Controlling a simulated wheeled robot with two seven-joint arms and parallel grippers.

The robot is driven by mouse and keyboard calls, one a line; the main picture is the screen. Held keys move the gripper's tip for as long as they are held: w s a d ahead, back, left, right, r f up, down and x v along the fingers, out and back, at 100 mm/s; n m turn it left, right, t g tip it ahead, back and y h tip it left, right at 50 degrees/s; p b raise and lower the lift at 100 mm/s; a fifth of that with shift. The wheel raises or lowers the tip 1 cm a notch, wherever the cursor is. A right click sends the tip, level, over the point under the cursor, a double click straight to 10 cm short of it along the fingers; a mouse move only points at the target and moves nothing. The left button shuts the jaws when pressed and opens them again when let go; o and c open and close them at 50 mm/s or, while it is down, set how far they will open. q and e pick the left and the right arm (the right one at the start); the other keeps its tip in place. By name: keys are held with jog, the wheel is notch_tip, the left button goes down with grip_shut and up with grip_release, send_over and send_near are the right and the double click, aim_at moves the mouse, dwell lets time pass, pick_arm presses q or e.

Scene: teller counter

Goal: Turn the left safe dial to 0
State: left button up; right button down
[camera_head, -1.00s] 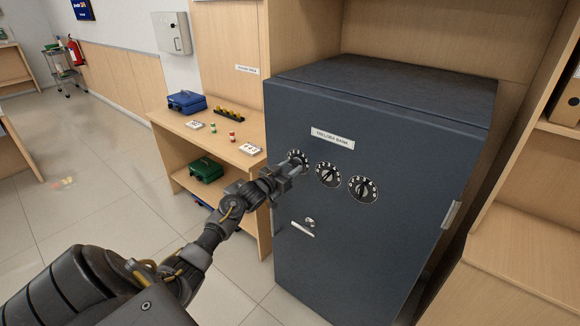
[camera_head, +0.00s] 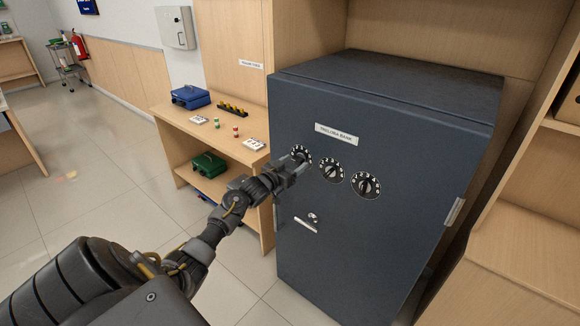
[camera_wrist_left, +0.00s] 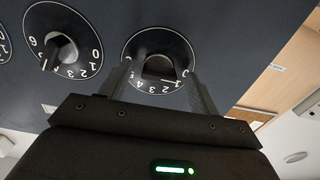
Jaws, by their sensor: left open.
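The left safe dial (camera_head: 301,150) is a black disc with white numbers on the dark blue-grey safe (camera_head: 365,240), the leftmost of three in a row. My left gripper (camera_head: 300,164) is in front of it. In the left wrist view the left dial (camera_wrist_left: 150,42) is the rightmost one, and my open gripper (camera_wrist_left: 159,75) has a finger on each side of its knob (camera_wrist_left: 158,66). I cannot tell whether the fingers touch the knob. The fingers hide part of the dial's rim, and its exact setting is unclear. My right gripper is not in view.
The middle dial (camera_head: 332,170) and right dial (camera_head: 366,186) sit close beside it. A keyhole (camera_head: 313,217) and a handle slot lie below. A wooden side table (camera_head: 170,112) with a blue box (camera_head: 190,97) stands left of the safe, near my forearm.

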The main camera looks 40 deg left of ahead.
pick_arm(q)
jog(key=s+b, duration=0.1)
jog(key=s, duration=0.9)
jog(key=shift+s+b, duration=0.35)
